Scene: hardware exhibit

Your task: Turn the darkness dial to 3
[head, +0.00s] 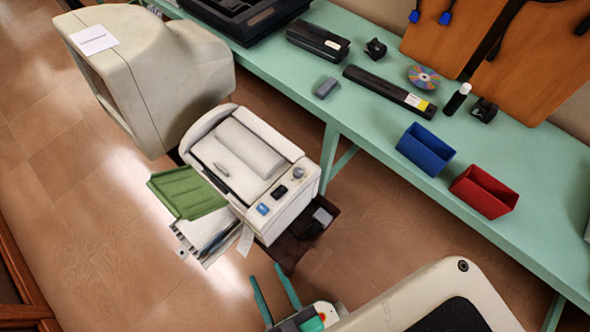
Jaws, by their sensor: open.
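A white printer-like machine (240,160) stands on a dark stand left of the long bench. Its front panel carries a small round grey dial (298,173) at the right end, with a black control (280,191) and a blue button (262,209) beside it. The dial's numbers and pointer are too small to read. My gripper (266,272) is at the bottom of the head view, below the machine's panel. Its two teal fingers are apart with nothing between them, and they do not appear to touch the dial.
A green tray (188,191) and papers (212,232) stick out at the machine's lower left. A beige monitor (150,75) stands behind it. The green bench (370,130) holds a blue bin (425,148), a red bin (484,191) and small hardware. Wooden floor (90,230) is clear at left.

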